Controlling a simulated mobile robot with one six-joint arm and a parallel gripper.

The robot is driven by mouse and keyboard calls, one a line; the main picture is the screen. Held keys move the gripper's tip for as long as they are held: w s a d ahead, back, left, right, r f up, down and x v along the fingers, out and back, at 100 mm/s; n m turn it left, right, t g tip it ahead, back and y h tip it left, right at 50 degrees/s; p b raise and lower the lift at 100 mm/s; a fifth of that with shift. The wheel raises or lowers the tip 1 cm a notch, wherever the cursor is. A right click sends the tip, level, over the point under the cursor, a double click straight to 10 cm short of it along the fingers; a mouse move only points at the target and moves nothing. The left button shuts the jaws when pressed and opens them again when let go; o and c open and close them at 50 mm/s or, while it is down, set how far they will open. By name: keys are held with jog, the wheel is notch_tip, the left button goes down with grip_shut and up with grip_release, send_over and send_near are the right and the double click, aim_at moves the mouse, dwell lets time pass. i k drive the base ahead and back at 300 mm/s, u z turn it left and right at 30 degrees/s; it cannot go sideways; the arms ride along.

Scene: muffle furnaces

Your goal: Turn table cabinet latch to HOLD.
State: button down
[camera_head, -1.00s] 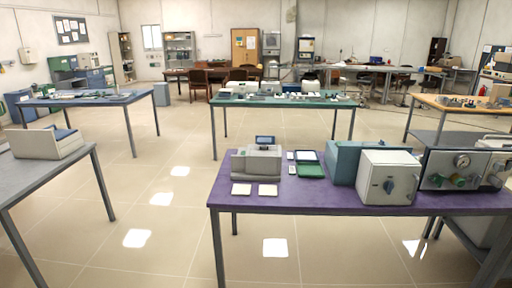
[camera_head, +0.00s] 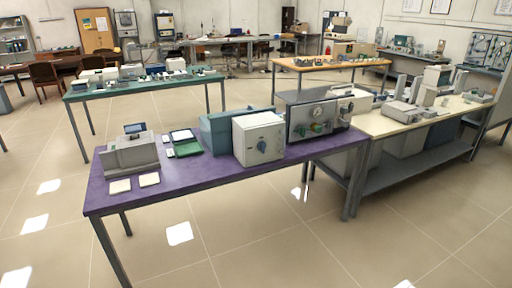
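A small white cabinet (camera_head: 258,139) stands on the purple table (camera_head: 172,183), near the table's middle. A dark blue-grey knob or latch (camera_head: 262,146) sits on its front face; its exact setting and any HOLD marking are too small to read. A teal box (camera_head: 222,130) stands directly behind and left of the cabinet. My gripper is not in this view.
A grey device with a screen (camera_head: 131,152) and a green tray (camera_head: 184,145) stand to the left. A cream bench (camera_head: 397,124) adjoins on the right. The floor (camera_head: 262,245) in front is clear.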

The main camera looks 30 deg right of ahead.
aim_at(261, 146)
jog(key=u, duration=0.5)
jog(key=i, duration=1.1)
jog(key=z, duration=0.45)
